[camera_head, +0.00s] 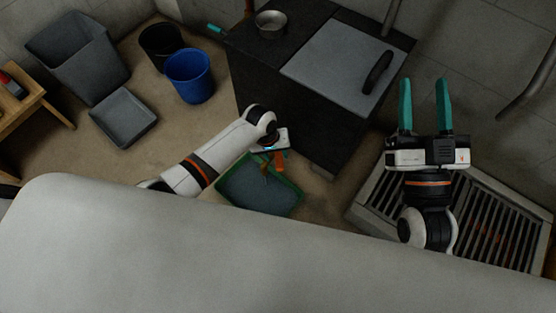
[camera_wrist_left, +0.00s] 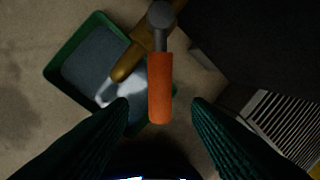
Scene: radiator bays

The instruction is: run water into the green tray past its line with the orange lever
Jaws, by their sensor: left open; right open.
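The green tray (camera_head: 296,187) sits on the floor at the middle of the head view. It also shows at the left of the left wrist view (camera_wrist_left: 68,46), with a grey-blue inside. A brass spout (camera_wrist_left: 136,56) reaches over it. A pale patch lies below the spout tip; I cannot tell whether water is running. The fill line cannot be made out. The orange lever (camera_wrist_left: 160,90) hangs beside the spout and also shows in the head view (camera_head: 280,160). My left gripper (camera_wrist_left: 157,106) is open, its fingers on either side of the lever's end. My right gripper (camera_head: 424,86) is open and empty.
A dark cabinet (camera_head: 290,110) with a metal bowl (camera_head: 270,24) stands behind the tray. A floor grate (camera_head: 490,232) lies right, below my right gripper. A blue bucket (camera_head: 190,76), black bucket (camera_head: 161,46), grey bin (camera_head: 75,52) and grey tray (camera_head: 124,118) stand left.

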